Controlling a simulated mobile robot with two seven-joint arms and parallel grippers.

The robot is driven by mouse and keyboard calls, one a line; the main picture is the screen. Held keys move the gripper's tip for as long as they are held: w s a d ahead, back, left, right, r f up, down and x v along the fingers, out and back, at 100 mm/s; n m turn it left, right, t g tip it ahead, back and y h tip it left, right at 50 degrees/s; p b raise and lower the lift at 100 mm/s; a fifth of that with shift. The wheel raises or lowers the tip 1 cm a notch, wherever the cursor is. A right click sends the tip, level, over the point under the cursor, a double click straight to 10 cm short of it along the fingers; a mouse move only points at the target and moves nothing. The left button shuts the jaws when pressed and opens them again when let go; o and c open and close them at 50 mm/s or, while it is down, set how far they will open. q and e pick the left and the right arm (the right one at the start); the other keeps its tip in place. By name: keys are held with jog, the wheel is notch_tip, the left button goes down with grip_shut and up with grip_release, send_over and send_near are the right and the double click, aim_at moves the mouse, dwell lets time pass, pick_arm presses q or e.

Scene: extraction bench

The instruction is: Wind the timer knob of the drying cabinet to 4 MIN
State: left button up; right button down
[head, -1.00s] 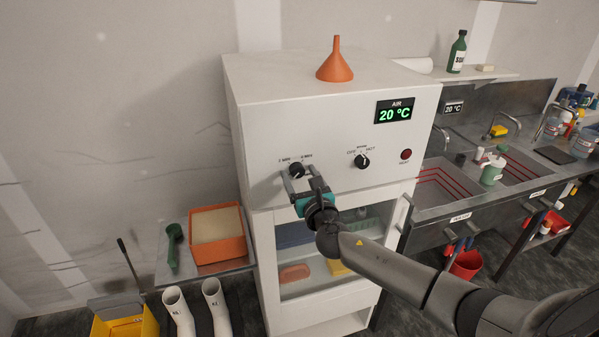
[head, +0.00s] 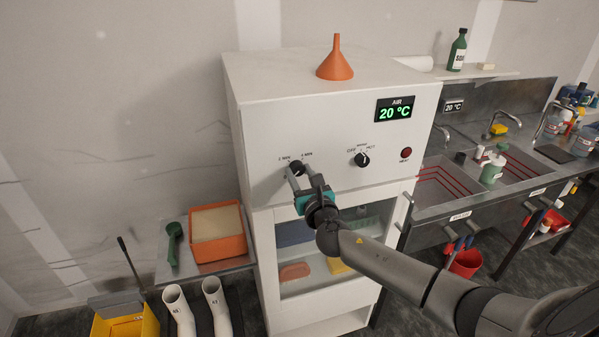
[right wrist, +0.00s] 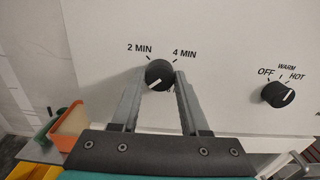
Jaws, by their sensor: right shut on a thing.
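The drying cabinet (head: 255,140) is a white box with a control panel. Its black timer knob (head: 297,167) is at the panel's left, also seen in the right wrist view (right wrist: 159,72). The labels 2 MIN (right wrist: 139,48) and 4 MIN (right wrist: 184,53) stand above it. The knob's white mark shows on its lower left, away from 4 MIN. Another marking below right is mostly hidden by a finger. My right gripper (right wrist: 160,82) is shut on the timer knob, one finger on each side, coming from below. My left gripper is not in view.
A heat selector knob (head: 361,160) marked OFF, WARM, HOT and a red light (head: 406,153) sit right of the timer. An orange funnel (head: 335,62) stands on the cabinet. An orange tray (head: 218,254) is at left, sinks (head: 440,190) at right. My right arm crosses before the cabinet's window.

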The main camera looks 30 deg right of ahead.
jog(key=m+b, duration=0.2)
jog(key=m, duration=0.3)
jog(key=shift+f, duration=0.2)
jog(key=shift+m+b, duration=0.45)
jog(key=shift+m, duration=0.65)
jog(key=m+b, duration=0.1)
jog(key=m, duration=0.3)
jog(key=shift+m, duration=0.3)
jog(key=m, duration=0.4)
jog(key=shift+r+m, duration=0.1)
jog(key=shift+m, duration=0.2)
jog(key=m, duration=0.2)
jog(key=shift+m, duration=0.3)
jog(key=m, duration=0.4)
jog(key=shift+r+m, duration=0.1)
jog(key=shift+m, duration=0.3)
jog(key=m+p, duration=0.1)
jog(key=m, duration=0.3)
jog(key=shift+r+m+p, duration=0.1)
jog(key=shift+m+p, duration=0.2)
jog(key=shift+m, duration=0.1)
jog(key=m, duration=0.3)
jog(key=shift+m+p, duration=0.3)
jog(key=shift+p, duration=0.05)
jog(key=shift+c, duration=2)
grip_release()
